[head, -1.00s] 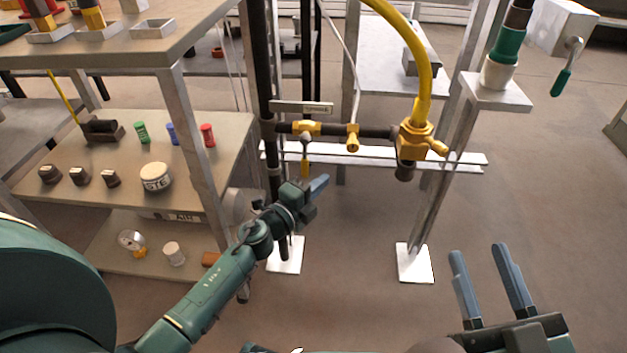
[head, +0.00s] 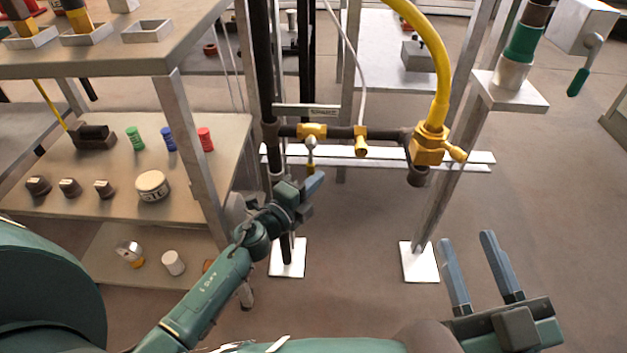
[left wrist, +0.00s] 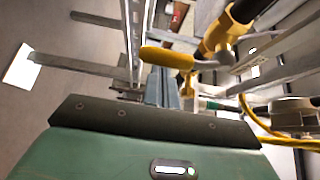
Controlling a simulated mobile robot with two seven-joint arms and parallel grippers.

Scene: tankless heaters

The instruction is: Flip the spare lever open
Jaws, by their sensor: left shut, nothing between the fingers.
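A small brass valve (head: 312,131) sits on the dark horizontal pipe, under a label plate (head: 307,110) too small to read. Its lever (head: 311,155) hangs down and appears to be the spare lever. In the left wrist view a yellow lever handle (left wrist: 166,57) lies across, just beyond my fingertips. My left gripper (head: 316,181) is shut and empty, just below and beside the lever's lower end in the head view. Whether it touches the lever cannot be told. My right gripper (head: 467,240) is open and empty, low at the right, away from the pipe.
A second brass fitting (head: 361,141) and a larger brass valve (head: 430,147) with a thick yellow hose (head: 440,70) sit farther right on the pipe. A shelf (head: 225,150) with jars and parts stands left. A metal post (head: 440,200) stands right.

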